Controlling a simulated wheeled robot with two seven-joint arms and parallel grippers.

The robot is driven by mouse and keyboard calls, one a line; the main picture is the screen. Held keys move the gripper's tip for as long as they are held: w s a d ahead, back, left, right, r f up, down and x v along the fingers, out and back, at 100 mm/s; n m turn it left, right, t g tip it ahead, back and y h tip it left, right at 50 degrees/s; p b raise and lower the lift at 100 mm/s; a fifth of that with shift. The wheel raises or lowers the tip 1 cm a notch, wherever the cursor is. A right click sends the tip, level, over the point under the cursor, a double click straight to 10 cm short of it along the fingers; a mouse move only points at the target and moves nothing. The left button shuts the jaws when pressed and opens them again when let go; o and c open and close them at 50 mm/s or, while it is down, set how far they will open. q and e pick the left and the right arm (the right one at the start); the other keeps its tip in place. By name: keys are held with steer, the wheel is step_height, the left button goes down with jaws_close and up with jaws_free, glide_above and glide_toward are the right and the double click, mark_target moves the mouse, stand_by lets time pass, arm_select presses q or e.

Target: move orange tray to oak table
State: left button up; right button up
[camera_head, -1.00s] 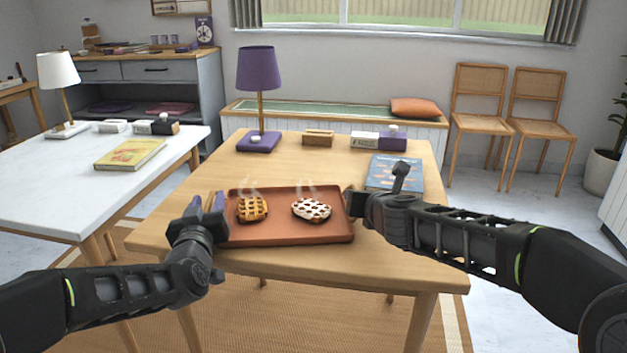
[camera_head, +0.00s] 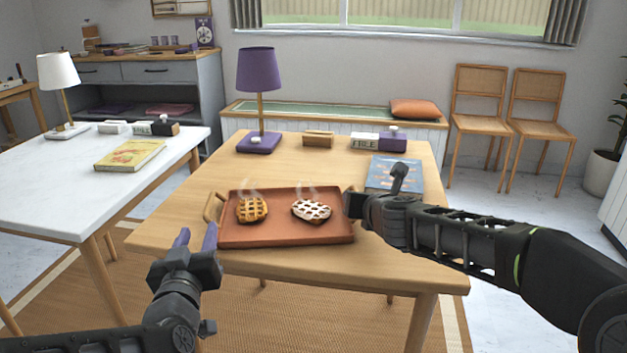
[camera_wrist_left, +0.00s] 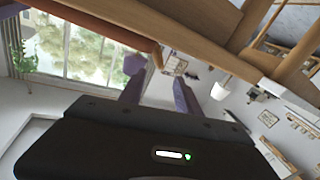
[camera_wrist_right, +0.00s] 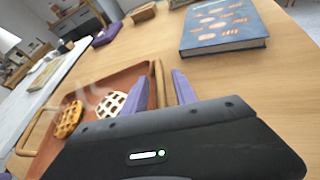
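The orange tray (camera_head: 285,235) lies flat on the oak table (camera_head: 400,262), near its front edge. It carries a golden waffle-like pastry (camera_head: 252,210) and a paler lattice pastry (camera_head: 311,210). Its left wooden handle (camera_head: 211,206) is bare. My left gripper (camera_head: 196,238) is open and empty, apart from the tray, in front of and below its left end. My right gripper (camera_wrist_right: 160,92) is at the tray's right end; its fingers stand apart with the right handle (camera_wrist_right: 158,82) between them. In the head view my right fingertips are mostly hidden.
A blue book (camera_head: 395,172) lies behind my right gripper. A purple lamp (camera_head: 259,142), a wooden block (camera_head: 318,139) and a FIKE sign (camera_head: 364,142) stand along the back. A white table (camera_head: 60,195) is at left. The table's middle is clear.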

stand_by(0.4)
steer(key=v, duration=1.2)
